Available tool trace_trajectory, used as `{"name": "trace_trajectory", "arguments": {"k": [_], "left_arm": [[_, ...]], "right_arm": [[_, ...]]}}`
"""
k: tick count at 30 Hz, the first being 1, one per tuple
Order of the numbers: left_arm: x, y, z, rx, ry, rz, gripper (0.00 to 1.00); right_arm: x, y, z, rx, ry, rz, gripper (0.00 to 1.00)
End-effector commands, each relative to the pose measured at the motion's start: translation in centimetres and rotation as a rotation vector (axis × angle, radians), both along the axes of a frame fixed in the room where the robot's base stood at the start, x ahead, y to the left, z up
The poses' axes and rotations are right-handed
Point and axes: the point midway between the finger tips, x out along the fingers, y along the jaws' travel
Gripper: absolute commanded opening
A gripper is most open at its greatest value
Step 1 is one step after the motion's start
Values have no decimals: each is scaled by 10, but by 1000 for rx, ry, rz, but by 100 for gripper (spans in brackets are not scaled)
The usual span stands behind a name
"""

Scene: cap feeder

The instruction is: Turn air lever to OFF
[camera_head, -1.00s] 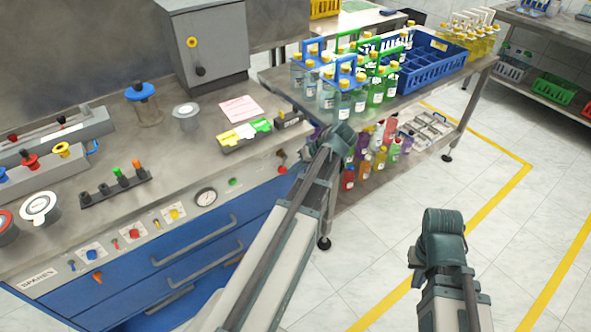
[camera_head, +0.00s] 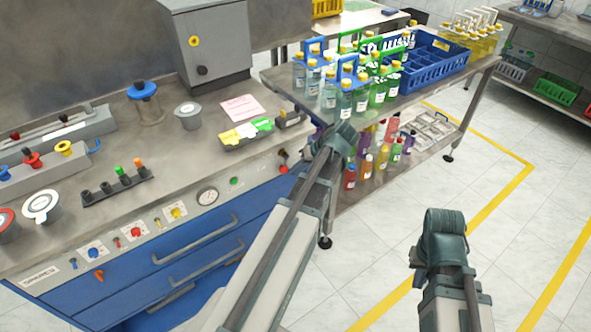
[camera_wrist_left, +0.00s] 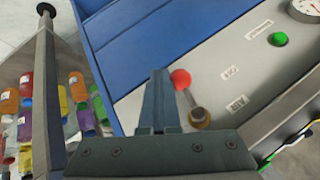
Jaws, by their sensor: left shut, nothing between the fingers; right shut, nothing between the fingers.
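The air lever has a red knob (camera_wrist_left: 181,79) and a tan pivot (camera_wrist_left: 199,117) on the grey panel, beside the OFF (camera_wrist_left: 230,72) and AIR (camera_wrist_left: 237,103) labels. In the left wrist view the knob end points up and left, away from the labels. In the head view the lever (camera_head: 283,168) is at the panel's right end, knob low. My left gripper (camera_wrist_left: 159,75) is shut and empty, its fingers just left of the lever; contact cannot be told. It also shows in the head view (camera_head: 322,145). My right gripper (camera_head: 444,222) is shut and empty over the floor.
A gauge (camera_head: 207,196) and green button (camera_head: 234,181) sit on the same panel, above blue drawers (camera_head: 205,255). A cart (camera_head: 408,95) with bottles and a blue crate (camera_head: 432,65) stands right behind my left gripper. Floor at right is clear.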

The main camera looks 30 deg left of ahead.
Motion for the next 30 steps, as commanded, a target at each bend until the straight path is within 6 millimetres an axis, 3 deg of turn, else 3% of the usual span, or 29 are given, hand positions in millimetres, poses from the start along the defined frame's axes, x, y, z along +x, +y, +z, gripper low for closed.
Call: {"name": "trace_trajectory", "arguments": {"k": [20, 30], "left_arm": [[0, 0, 17, 1, 0, 0, 0], [0, 0, 16, 1, 1, 0, 0]], "right_arm": [[0, 0, 17, 0, 0, 0, 0], [0, 0, 16, 0, 0, 0, 0]]}}
